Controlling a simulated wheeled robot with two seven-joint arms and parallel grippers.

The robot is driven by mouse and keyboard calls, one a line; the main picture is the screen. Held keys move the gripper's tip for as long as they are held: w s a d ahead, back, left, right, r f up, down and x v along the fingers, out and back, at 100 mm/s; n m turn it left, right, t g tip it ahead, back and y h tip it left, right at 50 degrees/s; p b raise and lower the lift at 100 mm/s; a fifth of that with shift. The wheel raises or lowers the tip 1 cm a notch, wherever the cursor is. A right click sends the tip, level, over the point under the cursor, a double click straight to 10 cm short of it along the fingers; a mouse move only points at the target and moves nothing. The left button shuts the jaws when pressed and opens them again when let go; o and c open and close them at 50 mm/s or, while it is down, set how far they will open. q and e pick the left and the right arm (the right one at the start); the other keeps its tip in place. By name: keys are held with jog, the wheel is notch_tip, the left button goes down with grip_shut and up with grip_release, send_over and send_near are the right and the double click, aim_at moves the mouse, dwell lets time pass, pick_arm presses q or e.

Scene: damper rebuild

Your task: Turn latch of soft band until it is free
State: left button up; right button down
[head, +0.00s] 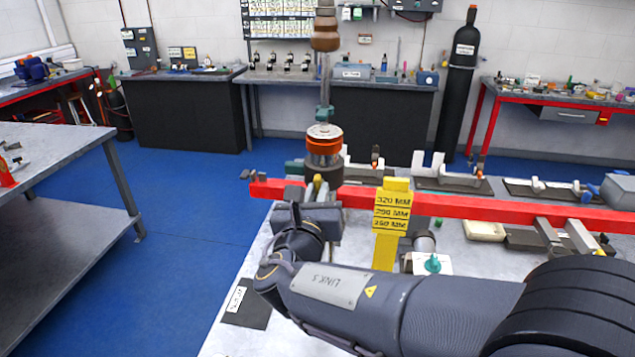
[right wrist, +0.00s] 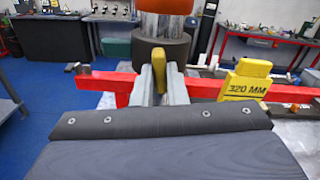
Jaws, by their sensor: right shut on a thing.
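A damper stands upright beyond my right gripper (head: 318,190), with an orange band (head: 325,146) around it above a dark cylinder (head: 324,173). The orange band also shows at the top edge of the right wrist view (right wrist: 165,5). The right gripper's two grey fingers are shut on a small upright yellow piece, which looks like the latch (right wrist: 161,68), in front of the dark cylinder. Whether the latch joins the band is hidden from both views. My left gripper is not in view.
A red rail (head: 480,206) runs to the right past the damper. A yellow gauge block (head: 391,222) marked 320 mm stands close to the right of my gripper. Several metal parts and a pale tray (head: 484,231) lie right on the bench. Blue floor is free at left.

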jog(key=shift+r+n+p, duration=0.1)
jog(key=shift+n+p, duration=0.9)
jog(key=shift+p, duration=0.25)
jog(key=shift+n, duration=0.3)
jog(key=shift+n+p, duration=0.4)
jog(key=shift+p, duration=0.55)
jog(key=shift+n+p, duration=1.3)
jog(key=shift+p, duration=0.35)
jog(key=shift+n, duration=0.6)
